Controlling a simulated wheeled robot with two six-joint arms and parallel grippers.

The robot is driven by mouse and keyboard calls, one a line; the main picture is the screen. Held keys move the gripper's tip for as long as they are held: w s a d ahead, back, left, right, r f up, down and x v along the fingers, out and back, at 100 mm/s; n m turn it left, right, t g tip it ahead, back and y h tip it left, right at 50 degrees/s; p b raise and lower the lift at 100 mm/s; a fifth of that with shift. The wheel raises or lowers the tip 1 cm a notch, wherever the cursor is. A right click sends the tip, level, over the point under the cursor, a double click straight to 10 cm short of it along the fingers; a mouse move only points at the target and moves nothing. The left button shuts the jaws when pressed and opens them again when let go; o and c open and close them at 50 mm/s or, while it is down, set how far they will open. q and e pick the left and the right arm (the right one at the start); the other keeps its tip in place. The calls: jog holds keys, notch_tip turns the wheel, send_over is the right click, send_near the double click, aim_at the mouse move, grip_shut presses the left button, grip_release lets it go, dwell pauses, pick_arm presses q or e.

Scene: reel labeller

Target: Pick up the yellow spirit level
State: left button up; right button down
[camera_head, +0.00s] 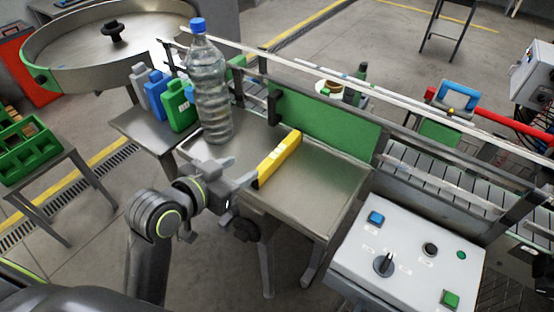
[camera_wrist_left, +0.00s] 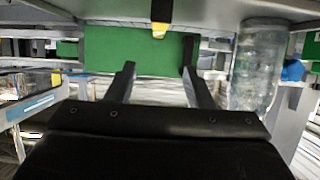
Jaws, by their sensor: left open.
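The yellow spirit level (camera_head: 279,157) lies on the metal table (camera_head: 320,185), its near end close to the table's front edge. In the left wrist view, which looks upside down, a small yellow end of the level (camera_wrist_left: 159,30) shows at the top, beyond the fingertips. My left gripper (camera_head: 243,175) is at the near end of the level, at the table's front edge. In the wrist view its two fingers (camera_wrist_left: 160,80) are spread apart with nothing between them. My right gripper is not in view.
A tall clear bottle with a blue cap (camera_head: 209,90) stands left of the level. Grey, blue and green jugs (camera_head: 157,92) stand further left. A green panel (camera_head: 325,125) is behind the table. A control box (camera_head: 400,255) is at the front right. The table's right part is clear.

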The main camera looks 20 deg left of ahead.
pick_arm(q)
jog(key=b, duration=0.8)
send_near(282, 147)
jog(key=x, duration=0.2)
jog(key=shift+w+a+f+p, duration=0.1)
jog(key=shift+w+f+p, duration=0.05)
jog(key=shift+w+p, duration=0.2)
jog(key=shift+w+d+f, duration=0.15)
jog(key=shift+w+d, duration=0.05)
jog(key=shift+w, duration=0.15)
jog(key=shift+w+d+f, duration=0.15)
jog(key=shift+w+d, duration=0.05)
jog(key=shift+w, duration=0.3)
jog(key=p+x, duration=0.1)
jog(key=x, duration=0.2)
jog(key=shift+d, duration=0.2)
jog(key=shift+w+d+f+p, duration=0.1)
jog(key=shift+w+f+p, duration=0.2)
jog(key=shift+w, duration=0.15)
jog(key=shift+c, duration=0.5)
grip_shut()
